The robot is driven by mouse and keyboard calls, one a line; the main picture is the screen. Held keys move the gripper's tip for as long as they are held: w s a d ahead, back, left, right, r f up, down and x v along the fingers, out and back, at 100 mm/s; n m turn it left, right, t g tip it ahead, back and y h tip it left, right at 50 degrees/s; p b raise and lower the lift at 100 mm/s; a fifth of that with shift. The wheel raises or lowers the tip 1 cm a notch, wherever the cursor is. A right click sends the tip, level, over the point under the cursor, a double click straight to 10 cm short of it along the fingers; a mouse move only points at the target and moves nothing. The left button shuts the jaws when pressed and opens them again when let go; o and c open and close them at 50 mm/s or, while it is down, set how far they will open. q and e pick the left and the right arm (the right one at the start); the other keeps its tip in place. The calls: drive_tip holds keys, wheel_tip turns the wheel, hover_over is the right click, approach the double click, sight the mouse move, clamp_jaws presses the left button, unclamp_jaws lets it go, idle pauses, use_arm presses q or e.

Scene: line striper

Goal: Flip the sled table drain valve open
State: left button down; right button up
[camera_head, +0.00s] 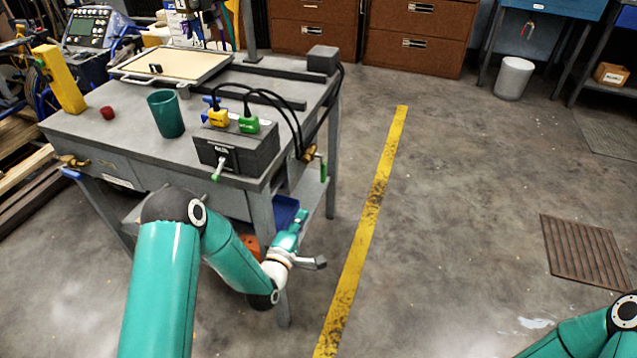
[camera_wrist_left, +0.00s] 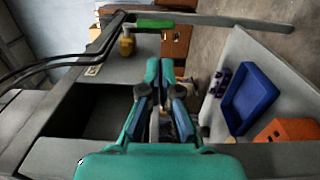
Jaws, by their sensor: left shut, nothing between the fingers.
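A brass valve (camera_head: 309,154) with a green lever (camera_head: 323,170) sits on the right side of the grey table (camera_head: 110,130). Its lever hangs down in the head view. In the wrist view the brass body (camera_wrist_left: 127,43) and green lever (camera_wrist_left: 156,23) show beyond my fingertips. A second brass valve (camera_head: 72,161) with a blue lever (camera_head: 72,174) is at the table's left front; no label tells which is the drain valve. My left gripper (camera_head: 300,216) is shut and empty, below and left of the green lever, apart from it. My right gripper is out of view.
A grey box (camera_head: 245,152) with yellow and green plugs and black cables stands on the table near that corner. A blue bin (camera_wrist_left: 252,100) and an orange box (camera_wrist_left: 287,136) sit on the lower shelf. The floor right of the yellow line (camera_head: 372,200) is mostly clear.

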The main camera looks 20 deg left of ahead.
sight(323, 177)
use_arm(q)
drive_tip(key=w, duration=1.4)
drive_tip(key=shift+d+f+b, duration=0.1)
drive_tip(key=shift+d+b, duration=0.2)
